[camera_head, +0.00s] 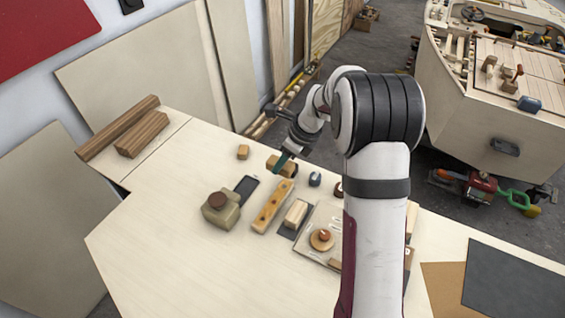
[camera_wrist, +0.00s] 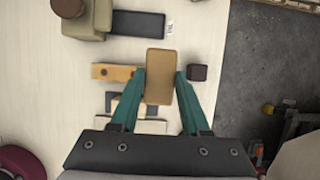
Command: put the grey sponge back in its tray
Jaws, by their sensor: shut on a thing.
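My gripper (camera_head: 284,162) is shut on a tan-brown block (camera_wrist: 160,76), held between its two teal fingers in the wrist view. The block also shows at the fingertips in the head view (camera_head: 275,164). It looks tan rather than grey, and I see no clearly grey sponge. A flat dark rectangle (camera_head: 247,185), perhaps a tray, lies beside the olive machine. It shows empty in the wrist view (camera_wrist: 137,24), with a white label by its right end. The held block is apart from it, and I cannot tell its exact height above the table.
The olive machine (camera_head: 221,210), a yellow-tan bar with holes (camera_head: 272,206) and a pale block (camera_head: 297,213) on a dark sheet stand close by. A small dark piece (camera_head: 315,179) and a small tan block (camera_head: 243,152) sit apart. The left front tabletop is clear.

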